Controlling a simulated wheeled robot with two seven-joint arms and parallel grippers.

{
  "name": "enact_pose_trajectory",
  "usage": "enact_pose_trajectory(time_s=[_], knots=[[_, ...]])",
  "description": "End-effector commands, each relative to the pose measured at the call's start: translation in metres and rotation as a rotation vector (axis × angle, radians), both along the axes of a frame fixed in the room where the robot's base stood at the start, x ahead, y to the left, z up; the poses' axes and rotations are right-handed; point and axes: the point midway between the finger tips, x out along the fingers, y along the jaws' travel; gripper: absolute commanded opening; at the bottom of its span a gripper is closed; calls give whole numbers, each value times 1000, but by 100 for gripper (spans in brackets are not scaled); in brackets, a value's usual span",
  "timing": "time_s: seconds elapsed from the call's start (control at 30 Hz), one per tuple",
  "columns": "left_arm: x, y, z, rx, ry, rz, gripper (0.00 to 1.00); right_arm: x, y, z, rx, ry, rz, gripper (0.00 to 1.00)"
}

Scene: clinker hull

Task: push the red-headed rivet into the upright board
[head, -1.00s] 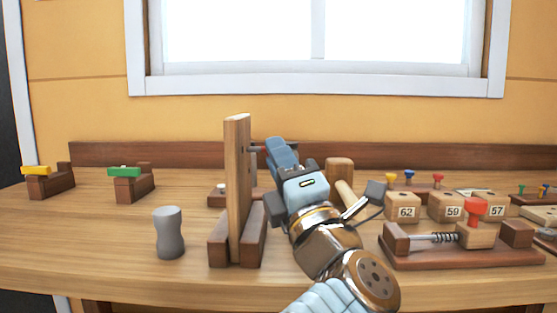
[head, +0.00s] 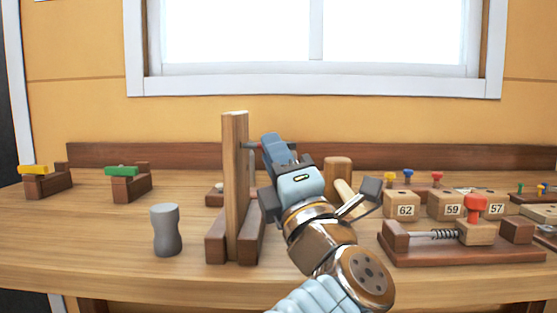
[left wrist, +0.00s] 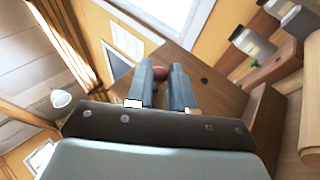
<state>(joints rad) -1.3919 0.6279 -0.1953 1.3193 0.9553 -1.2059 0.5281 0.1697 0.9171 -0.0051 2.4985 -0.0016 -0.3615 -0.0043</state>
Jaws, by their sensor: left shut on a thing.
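The upright board (head: 235,190) stands in a dark wooden foot on the bench, left of centre in the head view. My left gripper (head: 267,147) is to the right of the board near its upper part, shut on the red-headed rivet. The rivet's grey shank (head: 248,146) spans the gap between the fingers and the board's right face; how far its tip is in the board cannot be seen. In the left wrist view the red head (left wrist: 160,73) shows between the two fingers, with the brown board face behind it. My right gripper is not in view.
A grey waisted post (head: 166,230) stands left of the board. Right of my arm are numbered blocks (head: 402,205), a spring clamp with a red knob (head: 475,204) and several small coloured rivets. Yellow-topped (head: 33,170) and green-topped (head: 122,171) stands are at the far left.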

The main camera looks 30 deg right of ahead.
Motion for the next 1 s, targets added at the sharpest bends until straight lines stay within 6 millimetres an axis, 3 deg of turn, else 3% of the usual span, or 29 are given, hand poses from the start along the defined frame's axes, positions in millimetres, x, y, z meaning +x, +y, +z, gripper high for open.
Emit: enact_pose_trajectory(time_s=[1.0], knots=[[7, 12, -1, -1, 0, 0, 0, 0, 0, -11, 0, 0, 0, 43]])
